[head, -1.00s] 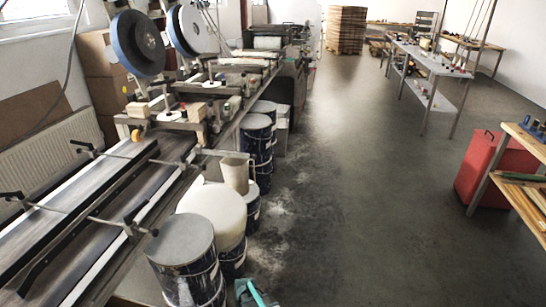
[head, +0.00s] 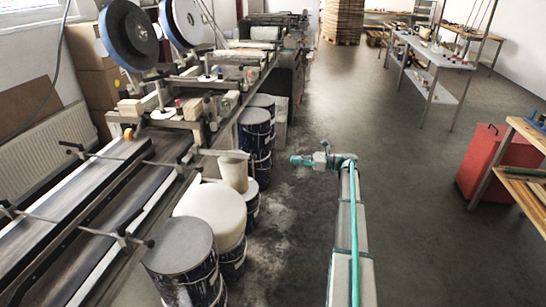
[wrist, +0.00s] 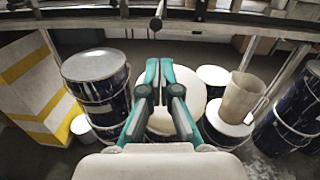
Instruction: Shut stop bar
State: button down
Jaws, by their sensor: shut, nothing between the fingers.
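Thin metal bars cross the conveyor at the left in the head view: a near one (head: 70,226) with dark knobs and another (head: 118,158) farther along. I cannot tell for sure which is the stop bar. In the wrist view a short rod with a dark knob (wrist: 155,23) sticks out from the conveyor edge, straight beyond my fingertips and apart from them. My gripper (head: 293,160) is over the floor to the right of the conveyor, pointing left towards it. In the wrist view its two teal fingers (wrist: 159,68) are together and empty.
Lidded drums (head: 181,246) stand along the conveyor's right side, below my gripper in the wrist view. A beige jug (head: 233,172) stands on one. A red cabinet (head: 492,162) and shelving are at the right. The floor (head: 415,235) between is clear.

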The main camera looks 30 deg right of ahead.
jog(key=p+x, duration=0.4)
jog(key=x, duration=1)
jog(key=shift+a+m, duration=0.25)
jog(key=shift+m, duration=0.05)
